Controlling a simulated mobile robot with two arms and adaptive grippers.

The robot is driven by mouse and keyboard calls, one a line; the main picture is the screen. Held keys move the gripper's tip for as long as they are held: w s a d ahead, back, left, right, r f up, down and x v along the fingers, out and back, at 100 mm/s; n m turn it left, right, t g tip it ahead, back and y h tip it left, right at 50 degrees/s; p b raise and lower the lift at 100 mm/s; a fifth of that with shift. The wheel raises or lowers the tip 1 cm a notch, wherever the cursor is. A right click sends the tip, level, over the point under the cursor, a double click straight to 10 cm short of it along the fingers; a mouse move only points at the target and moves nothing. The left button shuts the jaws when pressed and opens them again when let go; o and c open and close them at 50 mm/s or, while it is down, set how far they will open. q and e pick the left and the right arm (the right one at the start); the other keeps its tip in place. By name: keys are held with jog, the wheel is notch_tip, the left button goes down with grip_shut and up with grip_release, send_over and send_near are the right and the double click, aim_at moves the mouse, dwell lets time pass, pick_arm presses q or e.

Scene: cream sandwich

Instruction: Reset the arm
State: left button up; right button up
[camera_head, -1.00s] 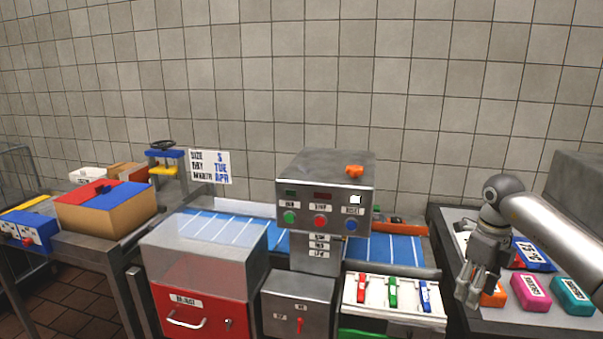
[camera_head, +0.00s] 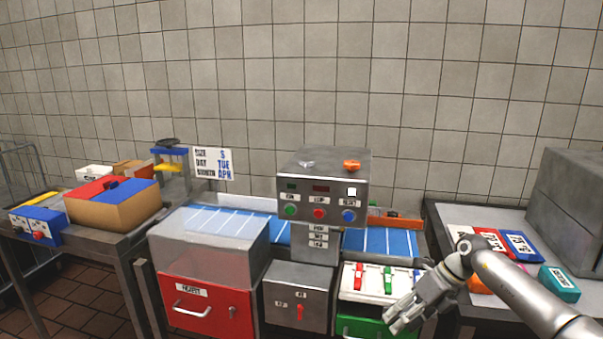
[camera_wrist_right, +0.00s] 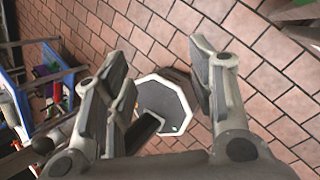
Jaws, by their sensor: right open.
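My right gripper (camera_head: 398,318) is at the lower right of the head view, in front of the green drawer (camera_head: 365,328) and the tray of colored levers. In the right wrist view the right gripper (camera_wrist_right: 168,85) has its fingers spread apart, with nothing between them. It points down over the brick-tiled floor (camera_wrist_right: 160,28) and a dark octagonal thing with a white rim (camera_wrist_right: 188,112). My left gripper is not in view.
A control box (camera_head: 322,200) stands over a blue conveyor (camera_head: 388,241). A right-hand table holds several colored packs, one teal (camera_head: 558,283), and a grey box (camera_head: 570,210). A red drawer (camera_head: 212,308) is left of center. A red-blue carton (camera_head: 112,203) sits on the left table.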

jog(key=a+f+m+t+y, duration=0.55)
jog(key=a+f+m, duration=0.35)
jog(key=a+f, duration=0.25)
jog(key=s+d+f+m+t+h, duration=0.3)
jog(key=s+f+m, duration=0.1)
jog(key=f+m, duration=0.5)
jog(key=s+d+f+m+t+h, duration=0.25)
jog(key=f+m, duration=0.35)
jog(key=f, duration=0.5)
jog(key=s+d+f+m+g+h, duration=0.2)
jog(key=s+f+m, duration=0.2)
jog(key=s+f, duration=0.5)
jog(key=s+d+f+m+g+h, duration=0.2)
jog(key=s+f+m, duration=0.25)
jog(key=s, duration=0.75)
jog(key=s+d+f+m+g+h, duration=0.25)
jog(key=s+f, duration=0.45)
jog(key=s, duration=0.4)
jog(key=s+f+m+g, duration=0.3)
jog(key=s+g, duration=0.1)
jog(key=s, duration=1.2)
jog(key=shift+s+a+m, duration=0.3)
jog(key=shift+m, duration=0.1)
